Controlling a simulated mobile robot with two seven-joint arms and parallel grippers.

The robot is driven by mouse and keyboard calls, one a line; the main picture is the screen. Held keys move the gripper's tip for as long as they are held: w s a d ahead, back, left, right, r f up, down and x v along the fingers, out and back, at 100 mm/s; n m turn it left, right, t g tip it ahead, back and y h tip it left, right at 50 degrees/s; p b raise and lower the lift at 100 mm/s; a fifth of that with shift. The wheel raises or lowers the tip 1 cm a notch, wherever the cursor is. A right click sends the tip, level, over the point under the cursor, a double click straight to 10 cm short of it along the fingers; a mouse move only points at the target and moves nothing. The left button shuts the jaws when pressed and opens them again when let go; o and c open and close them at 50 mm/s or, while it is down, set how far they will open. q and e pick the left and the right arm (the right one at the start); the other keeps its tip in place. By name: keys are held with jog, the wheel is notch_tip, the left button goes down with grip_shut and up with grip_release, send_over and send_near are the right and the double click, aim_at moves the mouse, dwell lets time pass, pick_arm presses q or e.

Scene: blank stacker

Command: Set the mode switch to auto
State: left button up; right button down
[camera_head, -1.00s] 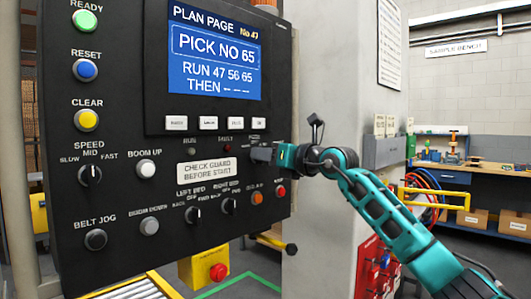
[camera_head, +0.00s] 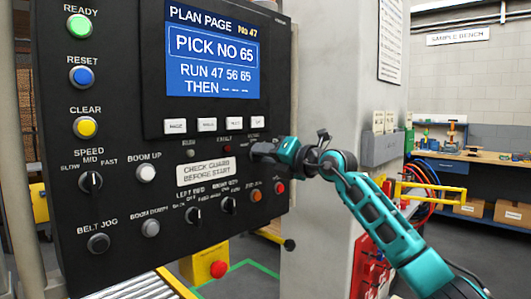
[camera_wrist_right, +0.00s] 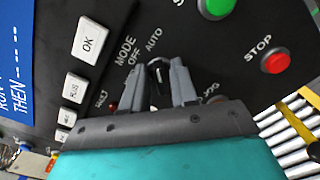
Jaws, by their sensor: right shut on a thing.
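The black mode switch (camera_wrist_right: 157,76) shows in the right wrist view under the labels MODE, OFF and AUTO. My right gripper (camera_wrist_right: 161,82) has its two grey fingers on either side of the knob and is shut on it. The fingers cover part of the knob, and I cannot tell for sure which label it points at. In the head view my right gripper (camera_head: 263,153) is at the right edge of the black control panel (camera_head: 110,140), hiding the switch. My left gripper is in neither view.
A red stop button (camera_wrist_right: 275,61) and a green button (camera_wrist_right: 216,6) are beside the switch in the wrist view. White OK (camera_wrist_right: 89,40) and other keys are to its left. A speed switch (camera_head: 91,182) is on the panel's left. A roller conveyor (camera_head: 135,287) runs below.

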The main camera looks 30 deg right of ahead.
dwell(0.3)
jog(key=c, duration=1.2)
grip_release()
pick_arm(q)
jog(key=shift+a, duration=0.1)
jog(key=b, duration=0.1)
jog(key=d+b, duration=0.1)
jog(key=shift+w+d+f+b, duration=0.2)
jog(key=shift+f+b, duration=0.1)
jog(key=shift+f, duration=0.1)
pick_arm(e)
jog(key=v, duration=1.3)
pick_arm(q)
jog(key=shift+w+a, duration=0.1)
